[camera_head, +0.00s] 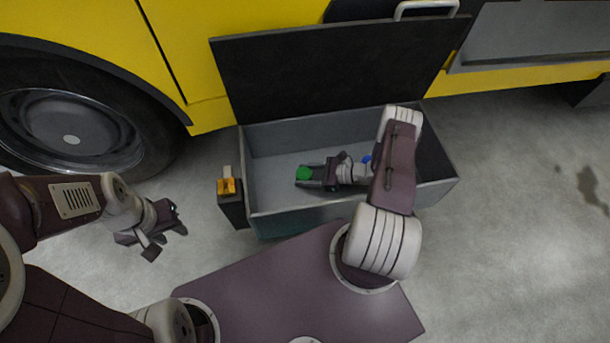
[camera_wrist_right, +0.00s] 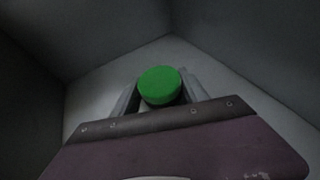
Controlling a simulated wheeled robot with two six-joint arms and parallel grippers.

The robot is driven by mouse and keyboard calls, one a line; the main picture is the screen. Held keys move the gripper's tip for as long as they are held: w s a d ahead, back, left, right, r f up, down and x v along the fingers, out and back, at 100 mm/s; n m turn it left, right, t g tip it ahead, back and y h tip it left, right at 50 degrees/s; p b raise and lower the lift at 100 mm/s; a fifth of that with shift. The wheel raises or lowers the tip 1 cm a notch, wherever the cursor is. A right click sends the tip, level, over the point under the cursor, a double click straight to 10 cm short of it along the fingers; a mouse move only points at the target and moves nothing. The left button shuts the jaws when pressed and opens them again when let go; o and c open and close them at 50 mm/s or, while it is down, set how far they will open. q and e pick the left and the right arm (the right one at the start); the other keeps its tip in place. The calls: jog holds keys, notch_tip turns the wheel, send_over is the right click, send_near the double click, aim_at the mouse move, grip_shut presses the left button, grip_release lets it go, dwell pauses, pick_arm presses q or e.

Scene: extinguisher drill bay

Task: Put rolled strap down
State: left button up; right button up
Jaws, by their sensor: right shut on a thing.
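The rolled strap appears as a green round piece (camera_head: 303,173) in the head view, inside the open grey box (camera_head: 265,150). In the right wrist view the green strap (camera_wrist_right: 160,85) sits between the two fingers of my right gripper (camera_wrist_right: 160,97). My right gripper (camera_head: 312,175) is shut on it, low inside the box, towards its left part. I cannot tell whether the strap touches the box floor. My left gripper (camera_head: 167,231) is outside the box to the left, over the floor, with its fingers apart and nothing between them.
A blue thing (camera_head: 366,160) shows partly behind my right arm in the box. The box's dark lid (camera_head: 340,70) stands open against the yellow vehicle (camera_head: 180,45). A dark post with an orange-yellow top (camera_head: 229,187) stands at the box's left side. A wheel (camera_head: 75,125) is at left.

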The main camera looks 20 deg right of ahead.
jog(key=o, duration=1.6)
